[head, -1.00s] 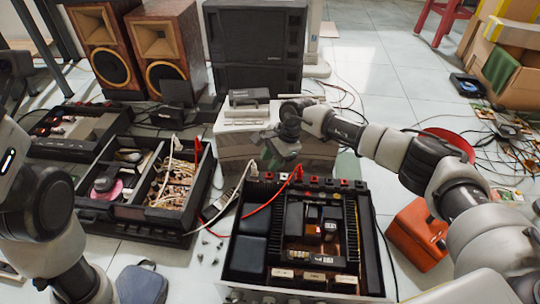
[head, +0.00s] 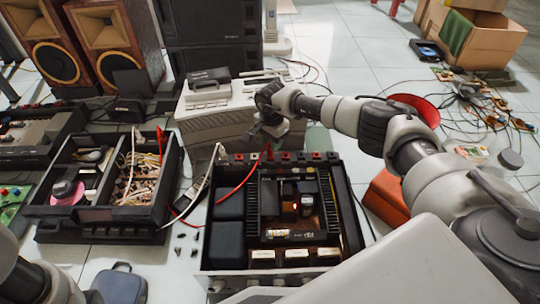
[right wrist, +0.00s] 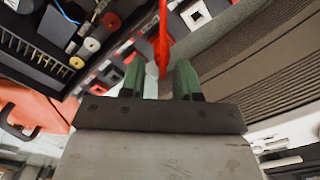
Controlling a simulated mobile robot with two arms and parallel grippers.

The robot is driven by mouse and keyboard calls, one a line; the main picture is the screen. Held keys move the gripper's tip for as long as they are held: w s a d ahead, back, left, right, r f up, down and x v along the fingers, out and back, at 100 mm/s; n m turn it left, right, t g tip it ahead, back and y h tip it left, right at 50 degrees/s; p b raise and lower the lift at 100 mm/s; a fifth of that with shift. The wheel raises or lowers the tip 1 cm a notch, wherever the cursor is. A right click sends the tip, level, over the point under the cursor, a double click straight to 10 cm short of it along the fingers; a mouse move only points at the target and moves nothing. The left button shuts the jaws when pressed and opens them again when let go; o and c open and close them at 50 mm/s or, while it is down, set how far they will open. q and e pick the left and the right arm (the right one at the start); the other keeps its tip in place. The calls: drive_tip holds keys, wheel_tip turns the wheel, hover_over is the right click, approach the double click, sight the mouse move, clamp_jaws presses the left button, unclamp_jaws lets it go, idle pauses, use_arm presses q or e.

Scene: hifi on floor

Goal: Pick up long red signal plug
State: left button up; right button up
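The long red signal plug (right wrist: 163,40) shows in the right wrist view as a thin red shaft. It lies in line with the gap between my right gripper's (right wrist: 160,66) two green fingertips. The fingers are apart, with space visible on the plug's sides; contact is not clear. In the head view my right gripper (head: 266,138) hangs above the back edge of the open black amplifier (head: 211,252). A red plug (head: 269,153) shows just below it, partly hidden, with a red cable leading off left. My left gripper is outside the head view.
A pale grey device (head: 212,122) stands close behind the right gripper. A white plug (head: 221,152) and several rear sockets (head: 316,155) are near. A black compartment box (head: 104,214) stands left, an orange-red box (head: 386,198) right.

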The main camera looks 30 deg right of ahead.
sight(270, 153)
drive_tip(key=f+b, duration=0.1)
drive_tip(key=f, duration=0.1)
drive_tip(key=f+b, duration=0.1)
drive_tip(key=f, duration=0.1)
drive_tip(key=shift+a, duration=0.2)
drive_tip(key=shift+r, duration=0.15)
clamp_jaws()
